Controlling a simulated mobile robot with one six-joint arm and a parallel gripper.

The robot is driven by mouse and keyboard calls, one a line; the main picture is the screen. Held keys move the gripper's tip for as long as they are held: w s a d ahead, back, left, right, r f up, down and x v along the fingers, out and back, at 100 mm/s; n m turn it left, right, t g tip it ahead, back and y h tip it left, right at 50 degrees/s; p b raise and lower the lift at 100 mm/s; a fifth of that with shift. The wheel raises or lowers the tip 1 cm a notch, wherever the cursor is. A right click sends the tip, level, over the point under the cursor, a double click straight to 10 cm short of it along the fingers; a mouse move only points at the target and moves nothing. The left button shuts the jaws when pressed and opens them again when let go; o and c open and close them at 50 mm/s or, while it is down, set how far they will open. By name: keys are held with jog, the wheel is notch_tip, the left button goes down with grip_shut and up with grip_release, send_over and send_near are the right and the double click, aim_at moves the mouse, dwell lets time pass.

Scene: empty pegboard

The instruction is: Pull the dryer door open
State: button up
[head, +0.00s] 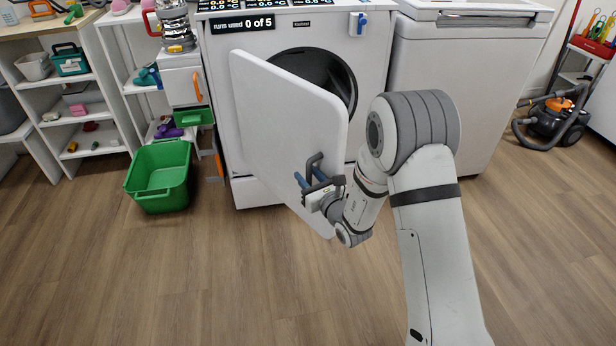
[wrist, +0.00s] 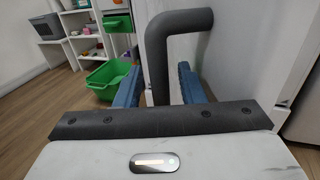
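The dryer (head: 375,80) stands against the wall, and its white door (head: 285,125) is swung well out to the left. The dark round drum opening (head: 325,70) shows partly behind the door. A dark grey bar handle (head: 314,160) is on the door; it also shows large in the wrist view (wrist: 156,60). My gripper (head: 309,177) is at the handle, with its blue fingers (wrist: 158,88) apart on either side of the bar. I see gaps between bar and fingers. The bar's lower end is hidden behind the gripper body.
A green bin (head: 160,178) stands on the floor left of the door. Shelves (head: 62,95) and a small drawer unit (head: 185,80) are farther left. A white appliance (head: 455,90) stands right of the dryer. The wooden floor in front is clear.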

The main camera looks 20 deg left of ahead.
jog(key=p+v, duration=0.1)
jog(key=v, duration=0.6)
jog(key=shift+s+d, duration=0.3)
jog(key=shift+c, duration=0.2)
